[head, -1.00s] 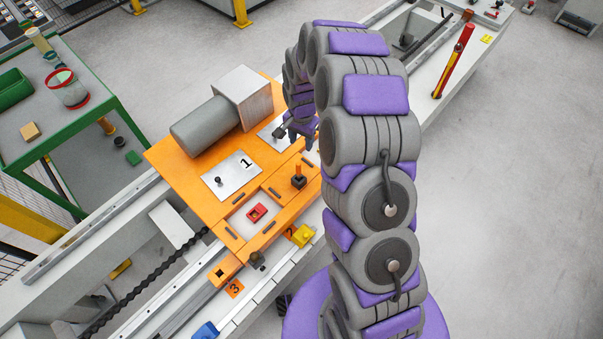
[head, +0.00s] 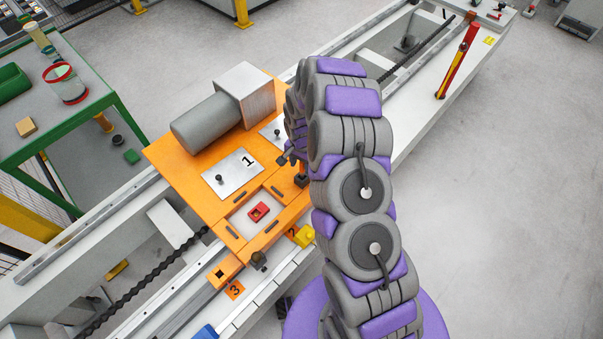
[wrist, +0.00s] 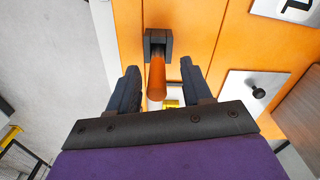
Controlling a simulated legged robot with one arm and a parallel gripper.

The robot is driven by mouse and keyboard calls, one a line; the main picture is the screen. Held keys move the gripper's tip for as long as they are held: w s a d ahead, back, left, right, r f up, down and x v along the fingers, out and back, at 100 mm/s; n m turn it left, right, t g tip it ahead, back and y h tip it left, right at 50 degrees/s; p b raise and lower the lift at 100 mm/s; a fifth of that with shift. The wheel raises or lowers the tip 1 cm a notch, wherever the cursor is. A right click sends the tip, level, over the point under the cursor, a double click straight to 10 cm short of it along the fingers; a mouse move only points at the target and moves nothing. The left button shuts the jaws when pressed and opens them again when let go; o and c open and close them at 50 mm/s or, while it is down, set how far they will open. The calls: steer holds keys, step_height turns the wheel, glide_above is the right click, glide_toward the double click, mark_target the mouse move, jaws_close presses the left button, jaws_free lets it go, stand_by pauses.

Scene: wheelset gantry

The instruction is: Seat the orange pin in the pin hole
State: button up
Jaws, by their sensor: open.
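The orange pin (wrist: 157,80) stands upright in a black square holder (wrist: 158,42) on the orange plate. In the wrist view it lies between the two fingers of my gripper (wrist: 158,72), which is open, with a gap on each side of the pin. In the head view my arm hides most of the pin; the holder (head: 301,181) shows just beside my gripper (head: 287,159). An orange block with a dark square hole (head: 220,274) sits at the plate's near edge by the number 3; I cannot tell for sure that it is the pin hole.
The orange plate (head: 190,178) carries a grey cylinder (head: 205,125) with a metal block, a plate marked 1 (head: 232,173) and a red part (head: 258,211). A yellow block (head: 304,236) and a blue block (head: 206,331) lie on the rail. A green-framed table (head: 85,115) stands left.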

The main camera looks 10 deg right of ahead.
mark_target(302, 172)
step_height(302, 172, down, 2)
steer(key=shift+a+f, duration=0.1)
steer(key=shift+f, duration=0.15)
steer(key=shift+d+r, duration=0.1)
steer(key=shift+d, duration=0.3)
steer(key=shift+c, duration=0.3)
steer(key=c, duration=0.3)
steer(key=shift+a, duration=0.25)
steer(key=c, duration=0.4)
jaws_close()
